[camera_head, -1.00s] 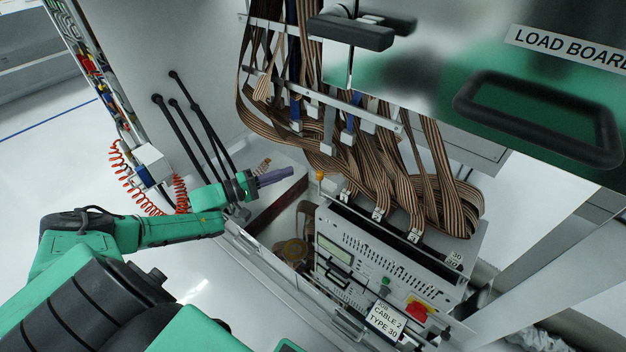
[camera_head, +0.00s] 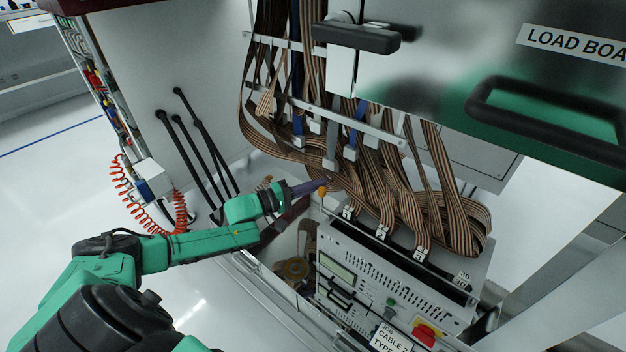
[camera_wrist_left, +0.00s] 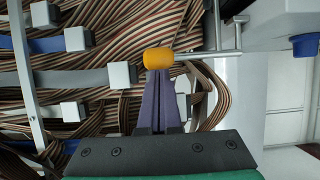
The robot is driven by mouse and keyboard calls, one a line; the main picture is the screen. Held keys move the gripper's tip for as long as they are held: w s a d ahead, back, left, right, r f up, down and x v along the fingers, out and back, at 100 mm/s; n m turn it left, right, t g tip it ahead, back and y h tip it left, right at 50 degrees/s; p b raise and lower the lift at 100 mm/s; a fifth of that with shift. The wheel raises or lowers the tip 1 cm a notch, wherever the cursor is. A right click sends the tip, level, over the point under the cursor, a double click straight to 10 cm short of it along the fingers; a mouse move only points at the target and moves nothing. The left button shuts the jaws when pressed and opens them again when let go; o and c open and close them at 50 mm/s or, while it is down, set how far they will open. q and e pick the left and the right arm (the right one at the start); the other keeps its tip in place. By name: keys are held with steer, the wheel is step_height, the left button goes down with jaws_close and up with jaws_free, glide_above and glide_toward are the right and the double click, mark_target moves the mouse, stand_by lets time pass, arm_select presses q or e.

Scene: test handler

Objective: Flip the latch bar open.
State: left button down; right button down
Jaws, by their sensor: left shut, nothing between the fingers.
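In the left wrist view the orange knob (camera_wrist_left: 158,58) is on the end of a thin metal bar (camera_wrist_left: 200,55) that runs right to a bracket. This looks like the latch bar; in the head view its rod is mostly hidden. My left gripper (camera_head: 320,184) is shut and empty, its purple fingertips right at the knob. In the wrist view the fingertips (camera_wrist_left: 158,76) end just below the knob; I cannot tell whether they touch it. My right gripper is out of view.
Striped ribbon cables (camera_head: 380,180) hang close behind and right of the fingers. The load board cover with its black handle (camera_head: 545,115) overhangs at upper right. A red coiled hose (camera_head: 125,190) and black rods (camera_head: 195,150) are left, behind my arm. The floor at left is clear.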

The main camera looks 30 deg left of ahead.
arm_select(q)
steer(key=shift+s+d, duration=0.2)
steer(key=shift+s, duration=0.4)
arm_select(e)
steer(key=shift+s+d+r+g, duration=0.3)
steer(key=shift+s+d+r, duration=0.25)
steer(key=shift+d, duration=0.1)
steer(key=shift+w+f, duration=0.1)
